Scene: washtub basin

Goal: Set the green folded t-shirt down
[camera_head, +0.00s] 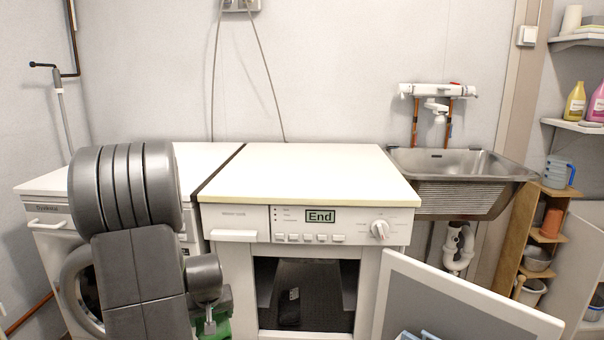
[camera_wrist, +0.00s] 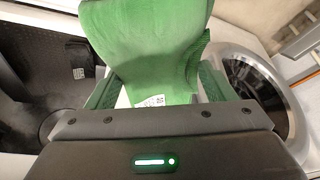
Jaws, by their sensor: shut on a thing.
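The green folded t-shirt (camera_wrist: 150,45) fills the upper middle of the wrist view, with a small white label near its lower edge. My gripper (camera_wrist: 157,92) is shut on it, one finger at each side of the cloth. In the head view only a little of the green t-shirt (camera_head: 222,328) shows at the bottom, beside my dark arm. The arm hides most of it and most of the gripper. The t-shirt is held in front of the machines, and what lies directly below it is hidden.
A white worktop (camera_head: 305,172) over the "End" machine is bare. That machine's door (camera_head: 450,300) hangs open at the right, its dark inside showing. A washer with a round door (camera_wrist: 262,95) stands at the left. A metal sink (camera_head: 455,163) and shelves are at the right.

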